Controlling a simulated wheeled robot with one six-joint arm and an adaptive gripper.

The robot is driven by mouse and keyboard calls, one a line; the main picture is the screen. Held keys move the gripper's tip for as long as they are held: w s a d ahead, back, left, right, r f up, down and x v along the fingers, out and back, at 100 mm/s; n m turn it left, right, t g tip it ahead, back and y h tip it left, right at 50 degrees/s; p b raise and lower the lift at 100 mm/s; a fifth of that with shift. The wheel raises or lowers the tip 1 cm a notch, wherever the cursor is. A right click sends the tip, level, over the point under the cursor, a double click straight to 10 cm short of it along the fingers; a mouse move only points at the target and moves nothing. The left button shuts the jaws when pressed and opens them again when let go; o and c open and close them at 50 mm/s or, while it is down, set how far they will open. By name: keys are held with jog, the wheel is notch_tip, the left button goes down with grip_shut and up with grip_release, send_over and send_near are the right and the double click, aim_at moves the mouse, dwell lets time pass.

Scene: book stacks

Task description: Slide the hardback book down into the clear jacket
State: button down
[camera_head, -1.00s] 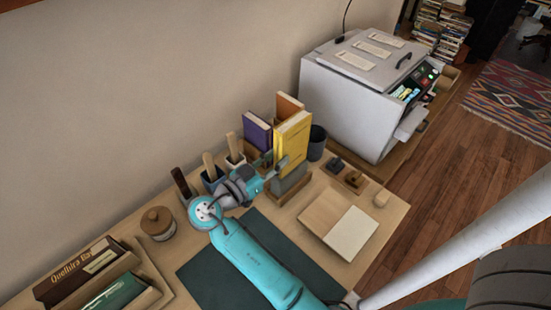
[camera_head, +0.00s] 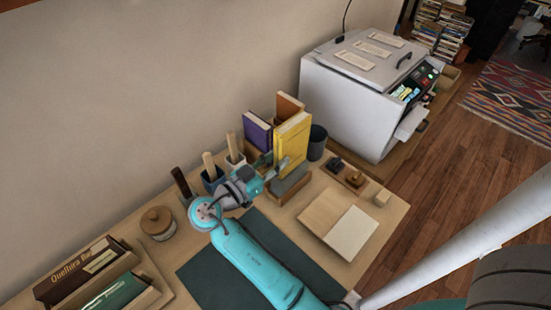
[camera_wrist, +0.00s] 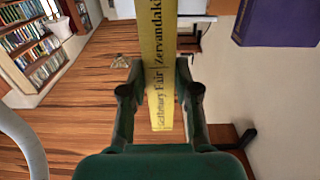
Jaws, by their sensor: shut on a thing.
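The hardback book (camera_head: 293,142) is yellow and stands upright above a grey block-like stand (camera_head: 290,183) on the desk. My gripper (camera_head: 281,162) reaches it from the left, at its lower part. In the wrist view the book's yellow spine (camera_wrist: 158,60), with dark lettering, lies between the two fingers of my gripper (camera_wrist: 159,92), which is shut on it. I cannot make out the clear jacket's outline, nor whether the book's lower end is inside it.
Purple (camera_head: 257,132) and orange (camera_head: 289,106) books stand close behind. A dark cup (camera_head: 317,142) is right of the book. A flat wood-and-cream board (camera_head: 350,232) lies in front to the right. Tool holders stand to the left. The dark green mat (camera_head: 205,278) is bare beside my arm.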

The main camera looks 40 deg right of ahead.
jog(key=shift+f, duration=3.85)
jog(key=c, duration=0.8)
grip_release()
jog(key=shift+o, duration=0.2)
jog(key=shift+a, duration=0.1)
send_near(276, 180)
jog(key=shift+a+r, duration=0.3)
jog(key=shift+a, duration=0.25)
jog(key=shift+a+r, duration=0.25)
jog(key=shift+a, duration=0.25)
